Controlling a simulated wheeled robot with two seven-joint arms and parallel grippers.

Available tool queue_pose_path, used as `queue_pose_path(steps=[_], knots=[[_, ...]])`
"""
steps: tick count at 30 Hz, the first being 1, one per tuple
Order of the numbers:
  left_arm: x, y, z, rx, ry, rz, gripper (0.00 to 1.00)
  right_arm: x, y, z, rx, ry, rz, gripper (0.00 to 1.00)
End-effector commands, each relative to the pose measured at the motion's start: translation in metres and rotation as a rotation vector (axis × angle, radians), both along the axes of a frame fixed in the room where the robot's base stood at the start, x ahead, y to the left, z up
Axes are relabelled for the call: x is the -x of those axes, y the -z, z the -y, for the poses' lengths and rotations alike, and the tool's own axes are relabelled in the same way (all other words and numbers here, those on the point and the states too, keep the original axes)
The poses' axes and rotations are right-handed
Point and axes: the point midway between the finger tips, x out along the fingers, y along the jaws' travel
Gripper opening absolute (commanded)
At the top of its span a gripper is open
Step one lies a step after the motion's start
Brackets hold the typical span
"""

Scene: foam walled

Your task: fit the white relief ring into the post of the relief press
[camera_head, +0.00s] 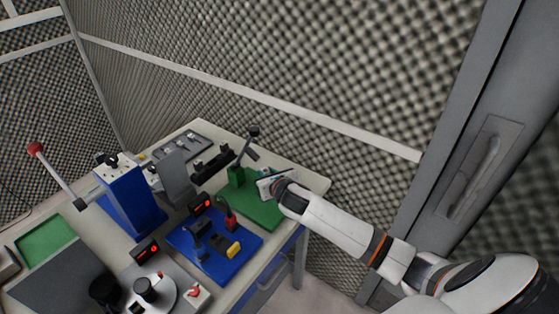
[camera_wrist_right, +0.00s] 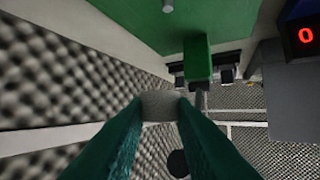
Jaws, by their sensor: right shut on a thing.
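My right gripper (camera_head: 268,186) reaches in from the right, over the green base of a press (camera_head: 262,211). In the right wrist view its two dark teal fingers (camera_wrist_right: 160,112) are shut on a pale grey-white ring (camera_wrist_right: 160,102), which shows between their tips. The green press body (camera_wrist_right: 197,60) stands beyond the ring in that view, apart from it. A small grey pin (camera_wrist_right: 168,6) shows on the green base at the top edge; I cannot tell whether it is the post. The ring is not clearly visible in the head view. My left gripper is not in view.
The green press has a lever with a black knob (camera_head: 254,132). A blue board (camera_head: 214,243) with small levers and a yellow block lies to its left in front. Red-lit displays (camera_head: 206,203) stand nearby. A foam wall (camera_head: 280,70) rises behind the table.

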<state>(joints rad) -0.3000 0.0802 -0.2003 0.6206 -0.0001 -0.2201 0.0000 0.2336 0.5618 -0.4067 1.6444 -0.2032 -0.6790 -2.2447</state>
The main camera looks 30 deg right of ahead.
Motion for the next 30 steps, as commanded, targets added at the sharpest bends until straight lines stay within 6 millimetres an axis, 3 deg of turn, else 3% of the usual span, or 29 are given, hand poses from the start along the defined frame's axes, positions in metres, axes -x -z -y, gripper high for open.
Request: queue_pose_path(steps=[1,13,19,30], knots=[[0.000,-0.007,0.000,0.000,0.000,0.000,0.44,0.000,-0.002,-0.004,-0.002,0.001,-0.004,0.01],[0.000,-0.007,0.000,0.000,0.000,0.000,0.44,0.000,0.002,-0.008,0.002,0.000,-0.004,0.01],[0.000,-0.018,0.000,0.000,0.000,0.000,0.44,0.000,-0.001,-0.007,0.005,0.001,-0.006,0.01],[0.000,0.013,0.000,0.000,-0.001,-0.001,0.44,0.000,0.042,-0.007,0.002,0.001,-0.005,0.01]])
